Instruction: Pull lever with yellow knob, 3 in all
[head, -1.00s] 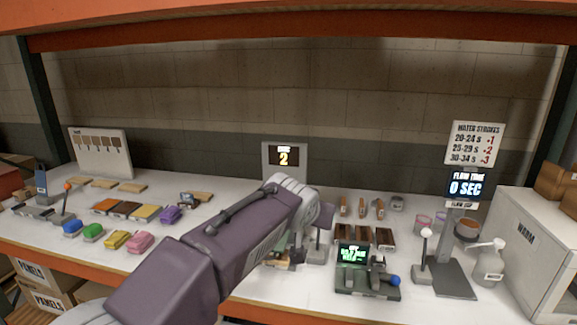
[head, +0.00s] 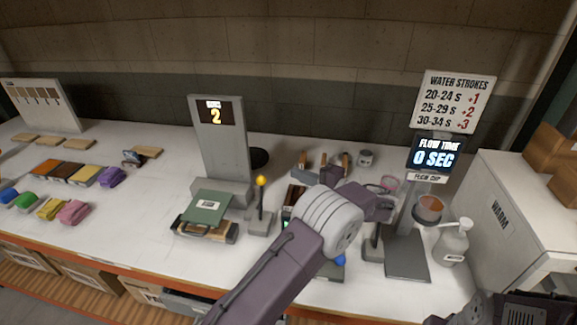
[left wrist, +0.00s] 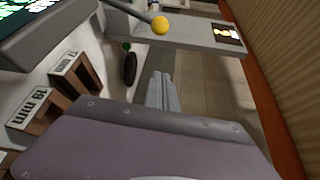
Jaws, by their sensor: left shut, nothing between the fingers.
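The lever with the yellow knob (head: 261,181) stands upright on a small grey base, right of the display stand (head: 222,145) that reads 2. In the left wrist view, the yellow knob (left wrist: 160,25) is near the top, apart from the fingers. My left gripper (head: 308,176) is to the right of the lever, partly hidden by its own arm. In the left wrist view, the left gripper's fingers (left wrist: 163,92) are together and empty. A green-topped clamp-like item (head: 207,207) lies in front of the display stand. The fingers of my right gripper do not show.
A flow-cup stand (head: 408,250) reading 0 SEC, a white bottle (head: 453,243) and a WARM cabinet (head: 500,200) are at the right. Coloured cloths (head: 72,212) and pads lie at the left. Front left of the counter is fairly clear.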

